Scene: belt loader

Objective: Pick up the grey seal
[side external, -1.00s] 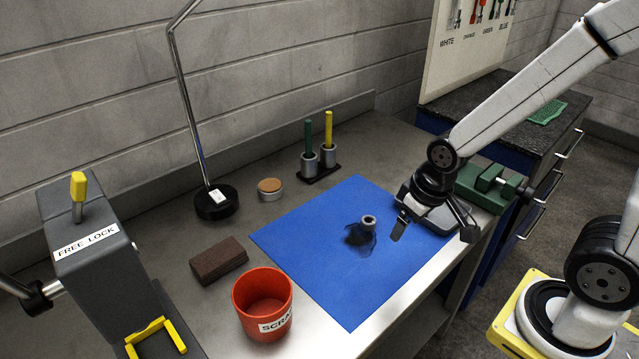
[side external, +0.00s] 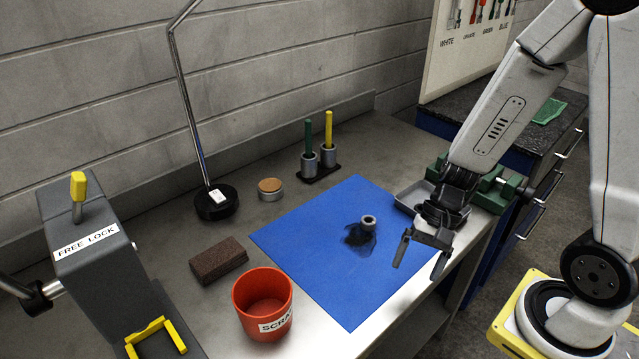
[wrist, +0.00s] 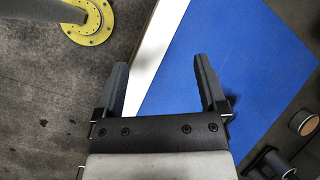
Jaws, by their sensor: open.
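The grey seal (side external: 369,221) is a small ring with a dark hole, standing on the blue mat (side external: 310,245) beside a dark patch. My gripper (side external: 420,266) is open and empty, to the right of the seal over the mat's right front edge. A clear gap of mat lies between them. In the wrist view, my two open fingers (wrist: 161,80) have nothing between them but the bench edge and mat. A dark ring shape at the wrist view's right edge cannot be identified for sure.
A red scrap cup (side external: 264,303) and brown block (side external: 218,259) stand left of the mat. Behind it are a round tin (side external: 270,189) and a holder with green and yellow rods (side external: 318,170). A grey tray (side external: 405,197) and green vise (side external: 495,192) lie behind my gripper.

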